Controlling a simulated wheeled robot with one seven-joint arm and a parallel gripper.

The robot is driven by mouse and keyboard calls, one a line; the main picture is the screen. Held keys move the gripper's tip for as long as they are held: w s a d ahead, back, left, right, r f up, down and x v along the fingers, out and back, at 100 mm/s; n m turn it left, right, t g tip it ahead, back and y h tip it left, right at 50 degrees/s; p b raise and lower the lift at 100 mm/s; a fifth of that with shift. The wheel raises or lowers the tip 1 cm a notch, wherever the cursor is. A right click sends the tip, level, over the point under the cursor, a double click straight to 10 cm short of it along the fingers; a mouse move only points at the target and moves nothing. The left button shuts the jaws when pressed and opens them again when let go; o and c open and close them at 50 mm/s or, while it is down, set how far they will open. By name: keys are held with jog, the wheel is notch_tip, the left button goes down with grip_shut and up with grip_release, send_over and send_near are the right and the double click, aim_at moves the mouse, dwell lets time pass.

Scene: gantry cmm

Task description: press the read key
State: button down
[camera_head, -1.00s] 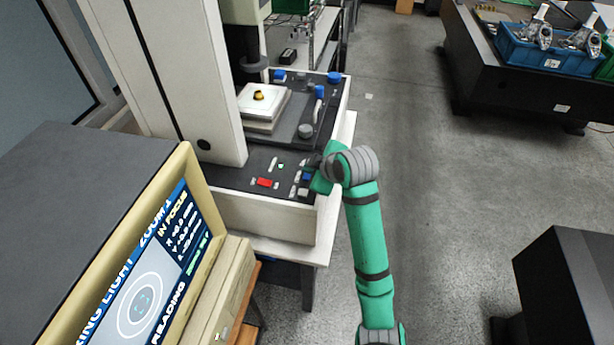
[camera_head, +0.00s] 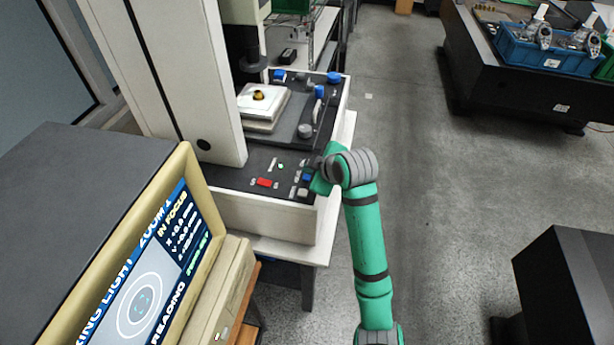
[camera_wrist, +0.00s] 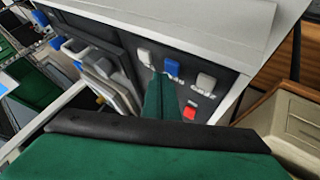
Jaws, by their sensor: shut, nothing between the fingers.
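The control panel (camera_head: 238,176) is a dark surface on the front of the measuring machine. In the wrist view, a white key (camera_wrist: 145,57), a blue key (camera_wrist: 172,69) and another pale key (camera_wrist: 206,80) stand in a row, with a red key (camera_wrist: 190,113) off to one side. The head view also shows the blue key (camera_head: 307,177) and the red key (camera_head: 265,182). I cannot read the key labels, so I cannot tell which is the read key. My gripper (camera_wrist: 158,78) is shut and empty, its tip close to the white and blue keys. Contact cannot be told.
A monitor (camera_head: 150,270) at the lower left shows "IN FOCUS" and "READING". The machine's white column (camera_head: 185,80) rises behind the panel. A pale block with a gold part (camera_head: 258,96) sits on the stage. The floor (camera_head: 440,200) to the right is clear.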

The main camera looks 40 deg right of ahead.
jog(key=shift+f, duration=0.6)
dwell(0.9)
jog(key=shift+r, duration=0.85)
jog(key=shift+r, duration=2.5)
